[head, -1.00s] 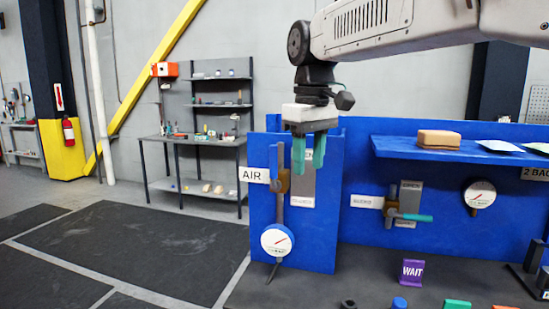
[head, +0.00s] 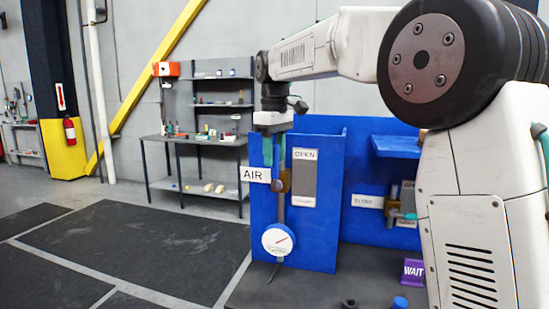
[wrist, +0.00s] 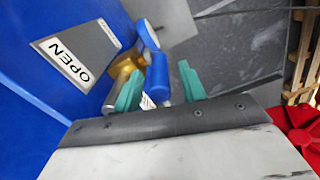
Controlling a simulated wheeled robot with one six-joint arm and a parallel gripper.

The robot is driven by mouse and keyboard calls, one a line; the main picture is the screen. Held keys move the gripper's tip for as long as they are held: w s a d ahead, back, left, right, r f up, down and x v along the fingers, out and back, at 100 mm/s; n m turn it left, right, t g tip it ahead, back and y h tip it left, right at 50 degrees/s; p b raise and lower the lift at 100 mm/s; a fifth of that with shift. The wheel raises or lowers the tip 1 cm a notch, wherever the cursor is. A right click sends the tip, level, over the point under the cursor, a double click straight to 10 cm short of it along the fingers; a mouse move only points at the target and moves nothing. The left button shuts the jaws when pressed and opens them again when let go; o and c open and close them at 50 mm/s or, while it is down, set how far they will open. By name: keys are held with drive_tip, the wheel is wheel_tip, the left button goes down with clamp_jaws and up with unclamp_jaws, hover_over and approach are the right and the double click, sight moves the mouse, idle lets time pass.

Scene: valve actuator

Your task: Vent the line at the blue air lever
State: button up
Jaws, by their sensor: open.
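The blue air lever (wrist: 158,80) shows in the wrist view as a blue handle between the two teal fingers of my open gripper (wrist: 161,72). The fingers stand on either side of it, and the left one is closer. In the head view my gripper (head: 274,158) points down at the top of the air valve, and its fingers largely hide the handle. The brass valve body (head: 285,182) sits on a vertical pipe beside the AIR label (head: 255,174). An OPEN plate (head: 304,155) is right of it; it also shows in the wrist view (wrist: 95,42).
A white round gauge (head: 277,240) hangs on the pipe below the valve. Blue panels (head: 325,220) stand behind and right. A second valve (head: 393,207) and a purple WAIT block (head: 413,271) are farther right, partly behind my arm. The floor at left is clear.

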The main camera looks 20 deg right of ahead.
drive_tip(key=shift+f, duration=0.6)
drive_tip(key=shift+c, duration=0.3)
clamp_jaws()
drive_tip(key=shift+s+d, duration=0.1)
